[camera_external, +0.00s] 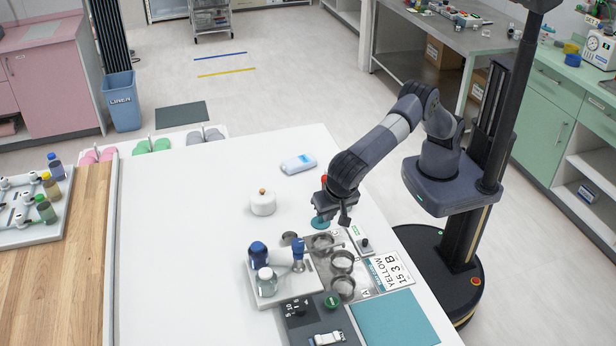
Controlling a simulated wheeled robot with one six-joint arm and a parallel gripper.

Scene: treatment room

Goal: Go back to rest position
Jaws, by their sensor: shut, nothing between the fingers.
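My gripper (344,214) hangs at the end of my bent arm, pointing down over the right part of the white table (185,235). It is small in this view, and its fingers are together with nothing seen between them. Just left of it is a teal round item with a red top (320,221), partly hidden by my wrist. Below it is a metal holder with several round cups (342,262). I cannot tell how high the gripper is above the table.
A tray (284,294) with blue-topped and clear jars stands near the cups. A white lidded pot (262,204) and a white packet (298,164) stand farther back. A sign (391,270) and teal mat (397,318) lie at the right. The table's left half is clear.

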